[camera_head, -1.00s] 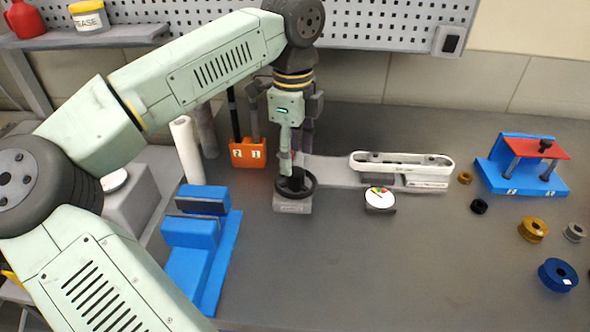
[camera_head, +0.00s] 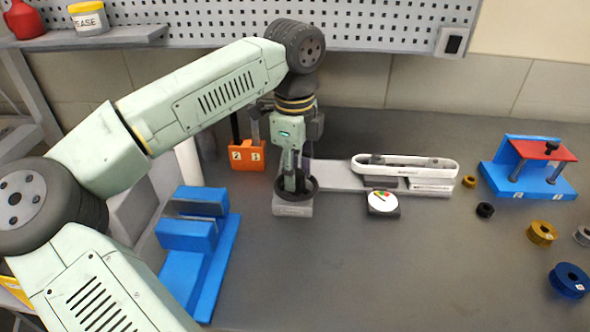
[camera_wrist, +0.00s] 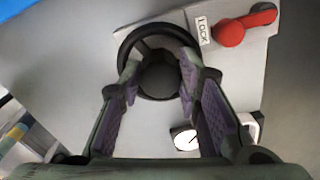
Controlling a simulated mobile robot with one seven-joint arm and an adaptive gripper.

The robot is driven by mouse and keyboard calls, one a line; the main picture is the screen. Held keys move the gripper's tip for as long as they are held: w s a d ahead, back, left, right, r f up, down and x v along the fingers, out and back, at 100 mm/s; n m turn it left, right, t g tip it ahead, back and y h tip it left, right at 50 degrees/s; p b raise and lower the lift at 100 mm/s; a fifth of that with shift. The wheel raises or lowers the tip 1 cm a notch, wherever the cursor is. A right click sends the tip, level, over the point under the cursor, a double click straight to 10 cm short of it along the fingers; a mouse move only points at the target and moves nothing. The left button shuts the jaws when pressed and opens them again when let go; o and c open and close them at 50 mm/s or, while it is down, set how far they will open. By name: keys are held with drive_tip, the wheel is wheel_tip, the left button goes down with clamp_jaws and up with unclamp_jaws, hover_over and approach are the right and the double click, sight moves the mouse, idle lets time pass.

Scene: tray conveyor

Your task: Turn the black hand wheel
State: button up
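The black hand wheel (camera_head: 311,187) lies flat on a light grey block (camera_head: 292,209) at the near left end of the conveyor unit. My gripper (camera_head: 294,185) points down at the wheel, its fingers over the middle. In the wrist view the wheel (camera_wrist: 126,44) shows its rim and a dark round hub (camera_wrist: 160,80). The two purple-padded fingers of my gripper (camera_wrist: 159,76) stand apart, one on each side of the hub. Whether the pads touch the hub I cannot tell. A red lever (camera_wrist: 230,33) sits beside a LOCK label (camera_wrist: 203,31).
A white-faced dial (camera_head: 383,201) stands right of the wheel, before the white oval conveyor (camera_head: 440,166). A blue vise (camera_head: 190,238) is at left, an orange holder (camera_head: 247,156) behind. Rollers (camera_head: 542,233) and a blue-red fixture (camera_head: 530,184) are at right. The front middle bench is clear.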

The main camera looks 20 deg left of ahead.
drive_tip(key=c, duration=0.6)
drive_tip(key=shift+o, duration=0.2)
